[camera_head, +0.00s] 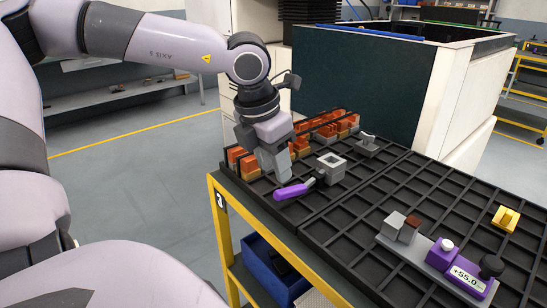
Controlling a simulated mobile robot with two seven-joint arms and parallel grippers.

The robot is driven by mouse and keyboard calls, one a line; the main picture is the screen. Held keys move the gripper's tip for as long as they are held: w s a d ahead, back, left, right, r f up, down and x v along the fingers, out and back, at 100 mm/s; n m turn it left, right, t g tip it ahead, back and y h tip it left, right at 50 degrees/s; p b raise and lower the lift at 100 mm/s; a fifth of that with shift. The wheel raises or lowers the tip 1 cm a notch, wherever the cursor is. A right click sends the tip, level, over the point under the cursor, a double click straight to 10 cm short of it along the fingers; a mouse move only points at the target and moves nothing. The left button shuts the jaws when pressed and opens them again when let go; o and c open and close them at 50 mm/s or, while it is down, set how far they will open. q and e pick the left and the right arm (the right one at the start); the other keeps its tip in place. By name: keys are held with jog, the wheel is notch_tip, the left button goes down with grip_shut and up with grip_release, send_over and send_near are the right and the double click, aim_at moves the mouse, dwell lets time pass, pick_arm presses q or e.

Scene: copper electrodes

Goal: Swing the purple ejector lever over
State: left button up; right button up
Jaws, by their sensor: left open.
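The purple ejector lever (292,191) sticks out to the left from a grey block fixture (331,167) with a square opening on top, on the black gridded table top. A dark link joins the lever to the block. My left gripper (277,172) points down just behind and above the lever, its grey fingers close to the lever's upper side. I cannot tell whether they touch it. The left gripper is open and appears empty. My right gripper is not in view.
Orange-brown electrodes in holders (316,131) stand in a rack behind the gripper. A small grey fixture (367,144) is at the back. A purple device reading +55.0 (459,270) and a yellow piece (507,218) lie to the right. The gridded table top (375,190) between them is clear.

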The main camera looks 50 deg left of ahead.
aim_at(281, 191)
pick_arm(q)
jog(key=b+x, duration=0.2)
jog(key=x, duration=0.3)
jog(key=shift+f, duration=0.3)
jog(key=shift+w+f, duration=0.1)
jog(key=shift+w, duration=0.05)
jog(key=shift+w+f+b, duration=0.1)
jog(key=shift+f+b, duration=0.2)
jog(key=shift+b, duration=0.45)
jog(key=c, duration=0.7)
jog(key=shift+c, duration=0.2)
